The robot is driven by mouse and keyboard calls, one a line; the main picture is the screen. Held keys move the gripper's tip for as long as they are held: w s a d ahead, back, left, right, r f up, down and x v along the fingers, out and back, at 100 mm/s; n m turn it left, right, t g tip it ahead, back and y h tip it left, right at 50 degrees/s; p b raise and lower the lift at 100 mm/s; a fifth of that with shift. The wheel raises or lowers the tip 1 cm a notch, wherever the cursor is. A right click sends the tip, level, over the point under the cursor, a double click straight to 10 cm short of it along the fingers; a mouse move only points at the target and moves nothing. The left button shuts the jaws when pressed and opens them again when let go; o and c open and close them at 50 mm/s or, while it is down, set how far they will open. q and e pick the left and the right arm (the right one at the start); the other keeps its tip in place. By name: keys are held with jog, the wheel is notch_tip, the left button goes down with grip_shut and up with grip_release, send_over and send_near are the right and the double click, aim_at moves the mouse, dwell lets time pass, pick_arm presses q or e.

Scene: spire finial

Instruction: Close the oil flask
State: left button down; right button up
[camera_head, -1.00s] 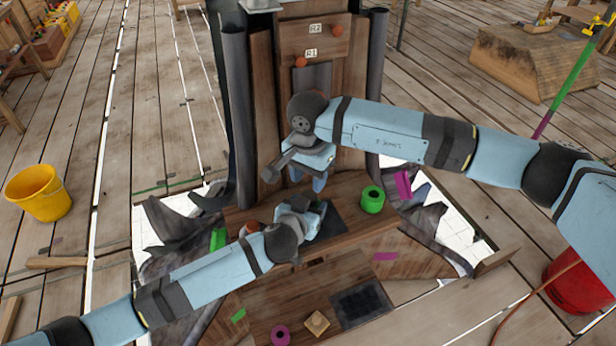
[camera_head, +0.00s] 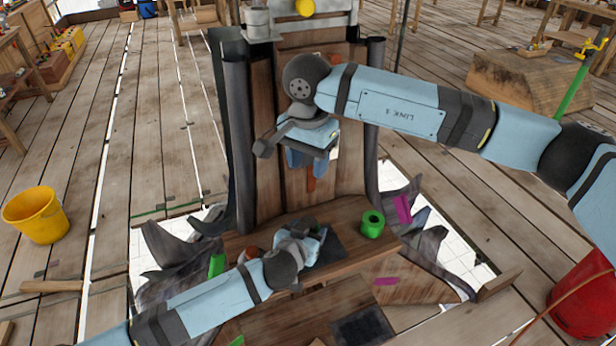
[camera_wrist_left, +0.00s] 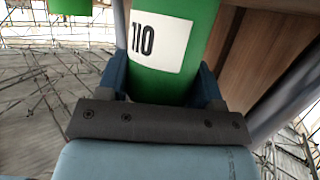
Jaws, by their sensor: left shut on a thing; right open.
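In the left wrist view a green cylinder (camera_wrist_left: 165,80) with a white label reading "110" sits between the blue fingers of my left gripper (camera_wrist_left: 163,82). The fingers are shut on it. My right gripper (camera_head: 306,165) is open, pointing down above the ledge in front of the wooden column. No flask cap can be made out.
A green ring-topped cylinder (camera_head: 372,224) stands on the ledge to the right. Another green piece (camera_head: 217,265) is at the left. A magenta piece (camera_head: 403,209) lies farther right. A yellow bucket (camera_head: 36,214) and red bucket (camera_head: 583,306) stand apart.

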jog(key=shift+r, duration=0.35)
pick_arm(q)
jog(key=shift+c, duration=0.9)
grip_release()
jog(key=shift+s, duration=0.1)
jog(key=p+v, duration=0.1)
jog(key=v, duration=1.2)
jog(key=shift+s+a+r+p, duration=0.2)
jog(key=shift+a+p, duration=0.05)
jog(key=shift+p, duration=0.15)
pick_arm(e)
jog(key=shift+r, duration=0.9)
